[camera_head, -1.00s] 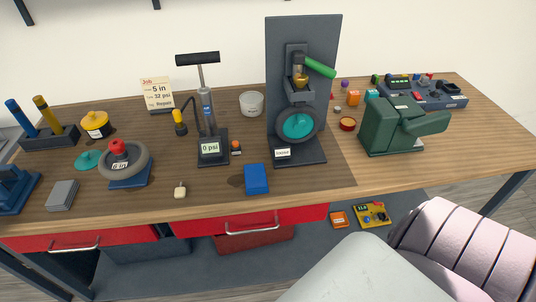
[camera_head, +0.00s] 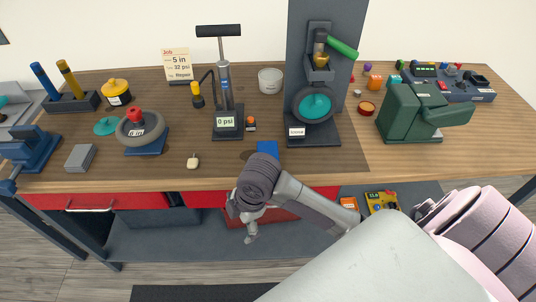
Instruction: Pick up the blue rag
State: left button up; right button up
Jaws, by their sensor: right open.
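The blue rag (camera_head: 267,148) lies folded like a small block near the front edge of the dark work mat. Its front part is hidden behind my right wrist. My right gripper (camera_head: 246,226) points down in front of the table edge, below and nearer than the rag. It is apart from the rag and holds nothing that I can see. My left gripper is not in view.
A pump with a gauge (camera_head: 227,122) and a dark press stand (camera_head: 326,80) stand behind the rag. A small wheel (camera_head: 140,130) and grey block (camera_head: 80,158) are left. A green vise-like block (camera_head: 405,112) is right. Red drawers (camera_head: 90,202) are under the tabletop.

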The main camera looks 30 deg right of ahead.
jog(key=w+d+r+n+g+h, duration=0.1)
jog(key=w+d+r+n, duration=0.6)
jog(key=w, duration=0.2)
jog(key=n+g+h, duration=0.1)
jog(key=n, duration=0.4)
send_near(268, 151)
notch_tip(268, 151, down, 4)
jog(key=shift+w+f+p, duration=0.1)
jog(key=shift+f+p, duration=0.15)
jog(key=shift+p, duration=0.35)
notch_tip(268, 151, down, 5)
jog(key=shift+r+p, duration=0.15)
jog(key=shift+p, duration=0.65)
jog(key=shift+f, duration=0.45)
jog(key=shift+c, duration=0.2)
jog(key=c, duration=1.1)
